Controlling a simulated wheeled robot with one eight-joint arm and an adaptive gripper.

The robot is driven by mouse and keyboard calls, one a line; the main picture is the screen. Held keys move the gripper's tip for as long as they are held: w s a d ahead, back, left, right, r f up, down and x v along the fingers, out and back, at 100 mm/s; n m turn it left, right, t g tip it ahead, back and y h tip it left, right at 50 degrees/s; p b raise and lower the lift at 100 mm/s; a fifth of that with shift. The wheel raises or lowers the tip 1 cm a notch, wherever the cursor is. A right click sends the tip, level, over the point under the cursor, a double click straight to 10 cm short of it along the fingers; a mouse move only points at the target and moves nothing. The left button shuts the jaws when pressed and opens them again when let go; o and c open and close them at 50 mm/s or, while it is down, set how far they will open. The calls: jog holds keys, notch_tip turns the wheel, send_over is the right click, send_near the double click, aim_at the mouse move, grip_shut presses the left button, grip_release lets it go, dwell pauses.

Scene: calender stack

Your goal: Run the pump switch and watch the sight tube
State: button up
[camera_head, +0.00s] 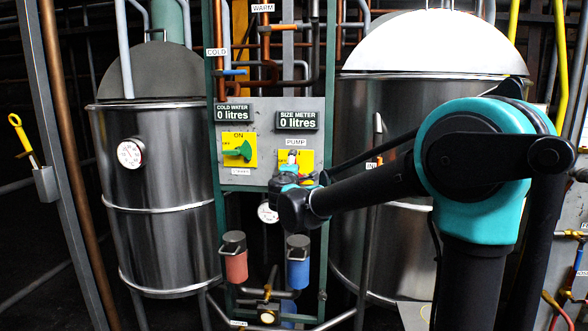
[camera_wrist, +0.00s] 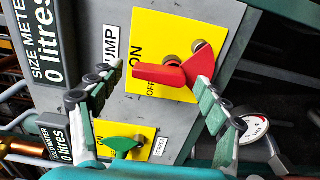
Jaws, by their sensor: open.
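The pump switch is a red lever (camera_wrist: 178,75) on a yellow ON/OFF plate (camera_wrist: 150,25) under the PUMP label. The right finger overlaps or touches the lever's thick end; I cannot tell which. In the head view my gripper (camera_head: 293,172) is at the panel and hides most of this switch. The SIZE METER display (camera_head: 298,121) reads 0 litres. I cannot clearly pick out a sight tube.
A green switch (camera_head: 238,151) on its own yellow plate sits left of the pump switch. The COLD WATER display (camera_head: 233,113) reads 0 litres. Steel tanks stand left (camera_head: 160,235) and right (camera_head: 385,100). Pipes and a gauge (camera_wrist: 253,128) lie close around the panel.

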jog(key=s, duration=1.1)
jog(key=shift+a, duration=0.15)
dwell(0.8)
jog(key=s+d+f+m+g+h, duration=0.25)
jog(key=d+f+m+g, duration=0.2)
jog(key=d+f, duration=0.55)
jog(key=s+d+f+m+g+h, duration=0.25)
jog(key=d+f+m, duration=0.4)
jog(key=d, duration=0.65)
jog(key=s+d+f+m+g+y, duration=0.2)
jog(key=s+f+m+g, duration=0.1)
jog(key=s+f, duration=0.6)
jog(key=s+d+f+m+g+y, duration=0.2)
jog(key=s+f+m+g+y, duration=0.1)
jog(key=s+f, duration=0.7)
jog(key=shift+s+d+f+g+y, duration=0.2)
jog(key=shift+s+g+y, duration=0.15)
jog(key=shift+s, duration=0.3)
